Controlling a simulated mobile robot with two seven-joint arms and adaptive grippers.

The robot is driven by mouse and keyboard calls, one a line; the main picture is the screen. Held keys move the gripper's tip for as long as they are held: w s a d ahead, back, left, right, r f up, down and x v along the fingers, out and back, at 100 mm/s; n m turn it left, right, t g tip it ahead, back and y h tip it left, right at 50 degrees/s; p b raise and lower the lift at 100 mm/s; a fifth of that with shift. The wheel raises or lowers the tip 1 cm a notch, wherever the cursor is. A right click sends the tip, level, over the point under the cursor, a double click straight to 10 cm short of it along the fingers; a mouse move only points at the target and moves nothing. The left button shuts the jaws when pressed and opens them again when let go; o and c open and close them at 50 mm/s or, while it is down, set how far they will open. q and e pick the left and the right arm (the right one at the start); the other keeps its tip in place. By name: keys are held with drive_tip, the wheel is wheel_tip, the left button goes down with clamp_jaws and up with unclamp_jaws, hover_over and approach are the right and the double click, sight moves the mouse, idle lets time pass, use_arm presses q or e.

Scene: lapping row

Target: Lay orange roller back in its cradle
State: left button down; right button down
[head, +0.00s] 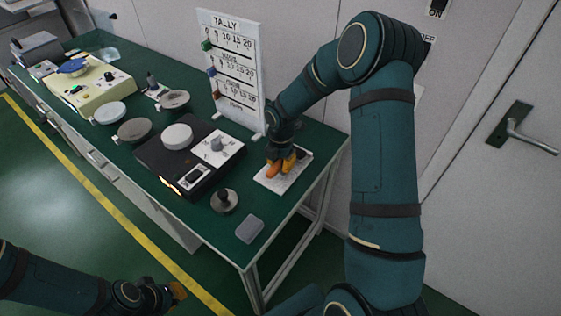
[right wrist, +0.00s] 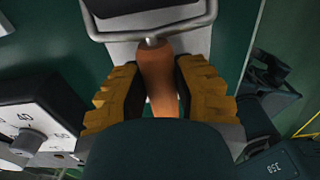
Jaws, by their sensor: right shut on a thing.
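The orange roller shows in the right wrist view as an orange-brown handle (right wrist: 157,72) with a wire frame and a dark roller at the top edge. My right gripper (head: 282,165) is shut on the handle, with one yellow finger on each side. It is low over a pale plate (head: 285,187) at the table's right end, apparently the cradle's base. The plate also shows under the roller in the right wrist view (right wrist: 196,42). I cannot tell whether the roller touches it. My left gripper (head: 177,290) is low at the bottom left, off the table; its opening is unclear.
A black machine with a white dial panel (head: 217,146) stands left of the plate. A tally board (head: 232,65) stands behind. A dark-knobbed round weight (head: 224,201) and a grey block (head: 249,229) lie near the front edge. Several discs and a cream machine (head: 88,92) are further left.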

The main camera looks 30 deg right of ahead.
drive_tip(key=c, duration=0.7)
unclamp_jaws()
drive_tip(key=shift+c, duration=0.2)
drive_tip(key=shift+r, duration=0.1)
wheel_tip(320, 180, up, 12)
